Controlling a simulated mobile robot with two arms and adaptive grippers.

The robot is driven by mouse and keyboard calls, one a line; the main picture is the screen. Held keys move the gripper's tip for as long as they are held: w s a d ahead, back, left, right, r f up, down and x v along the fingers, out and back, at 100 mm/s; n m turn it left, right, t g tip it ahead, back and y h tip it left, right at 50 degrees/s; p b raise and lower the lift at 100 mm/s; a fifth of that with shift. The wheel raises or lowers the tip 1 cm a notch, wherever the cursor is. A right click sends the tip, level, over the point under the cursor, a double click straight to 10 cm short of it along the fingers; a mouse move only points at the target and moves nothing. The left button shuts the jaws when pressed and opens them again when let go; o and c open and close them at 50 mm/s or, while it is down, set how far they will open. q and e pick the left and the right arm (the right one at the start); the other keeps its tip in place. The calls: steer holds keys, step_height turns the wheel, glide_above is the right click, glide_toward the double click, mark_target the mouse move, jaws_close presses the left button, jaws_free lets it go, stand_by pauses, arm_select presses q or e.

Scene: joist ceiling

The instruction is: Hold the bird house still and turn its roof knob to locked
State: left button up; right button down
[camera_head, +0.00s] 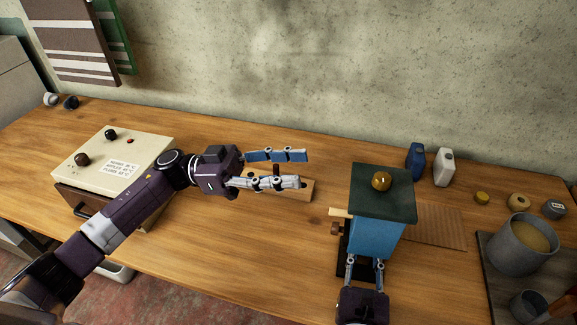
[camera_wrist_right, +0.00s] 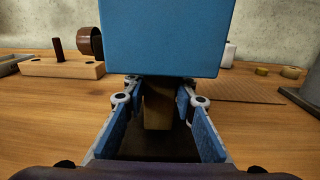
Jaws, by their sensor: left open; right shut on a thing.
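The bird house has a blue body (camera_head: 376,238) and a dark green roof (camera_head: 395,203), with a round amber knob (camera_head: 381,181) on top of the roof. I cannot read the knob's setting. A pale peg and a brown round part stick out on its left side. My right gripper (camera_head: 365,262) is shut on the bird house's lower part from the front. In the right wrist view the fingers (camera_wrist_right: 157,105) flank a tan post under the blue body (camera_wrist_right: 165,38). My left gripper (camera_head: 304,169) is open and empty, left of the bird house, fingers pointing right.
A wooden block with a dark peg (camera_head: 300,192) lies below the left fingers. A cream control box (camera_head: 135,148) stands at left. Blue (camera_head: 415,161) and white (camera_head: 444,167) bottles, a ribbed mat (camera_head: 440,232) and a grey pot (camera_head: 519,262) are at right. The front middle tabletop is clear.

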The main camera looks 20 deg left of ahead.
steer(key=c, duration=1.5)
jaws_free()
steer(key=shift+s, duration=0.1)
